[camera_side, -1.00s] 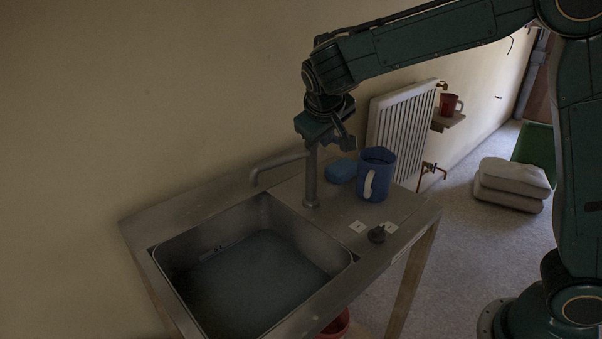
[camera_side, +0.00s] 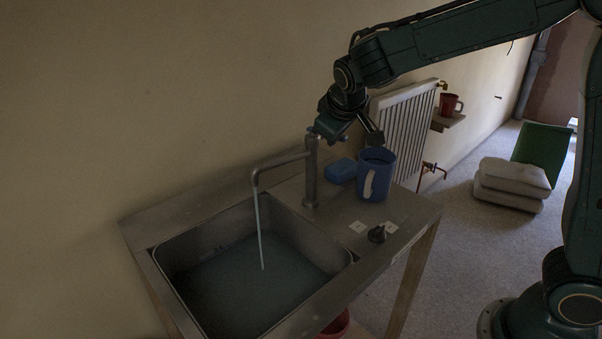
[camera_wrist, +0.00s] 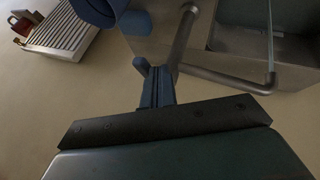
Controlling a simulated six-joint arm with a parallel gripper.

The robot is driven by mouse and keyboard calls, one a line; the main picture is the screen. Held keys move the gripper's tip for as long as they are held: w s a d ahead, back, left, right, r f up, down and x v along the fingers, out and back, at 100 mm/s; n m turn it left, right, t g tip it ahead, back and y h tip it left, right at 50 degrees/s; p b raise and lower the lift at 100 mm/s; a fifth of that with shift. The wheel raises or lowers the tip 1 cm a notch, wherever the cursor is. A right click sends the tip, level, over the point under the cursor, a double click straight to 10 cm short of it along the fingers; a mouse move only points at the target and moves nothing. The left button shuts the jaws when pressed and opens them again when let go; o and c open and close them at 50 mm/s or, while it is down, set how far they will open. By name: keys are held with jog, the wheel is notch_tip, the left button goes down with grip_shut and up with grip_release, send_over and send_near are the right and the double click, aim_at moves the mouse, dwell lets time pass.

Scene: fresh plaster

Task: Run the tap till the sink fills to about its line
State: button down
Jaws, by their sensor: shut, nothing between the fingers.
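The steel sink (camera_side: 201,225) holds bluish-grey water (camera_side: 235,290) over its floor; I cannot make out a fill line on its dim walls. The grey tap (camera_side: 311,180) stands behind it on the right, with its spout over the basin. A thin stream of water (camera_side: 260,225) runs from the spout into the sink; the stream also shows in the wrist view (camera_wrist: 270,35). My gripper (camera_side: 328,131) is shut and empty, close by the top of the tap. In the wrist view my gripper (camera_wrist: 157,85) lies beside the tap column; whether it touches the tap is unclear.
A blue mug (camera_side: 378,175) and a blue sponge (camera_side: 341,171) stand on the counter right of the tap, close below my gripper. A radiator (camera_side: 405,125) is on the wall behind.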

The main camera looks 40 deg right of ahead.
aim_at(345, 140)
jog(key=d+n+y, duration=0.1)
jog(key=d+n, duration=0.1)
jog(key=d+n+t+y, duration=0.1)
jog(key=d+n+y, duration=0.1)
jog(key=n, duration=0.1)
jog(key=shift+w, duration=0.1)
jog(key=shift+w+d+n, duration=0.2)
jog(key=shift+d+n, duration=0.1)
jog(key=shift+d, duration=0.15)
dwell(0.5)
jog(key=s+a, duration=0.2)
jog(key=s, duration=0.1)
jog(key=shift+a, duration=0.3)
jog(key=d+v, duration=0.1)
jog(key=v, duration=0.9)
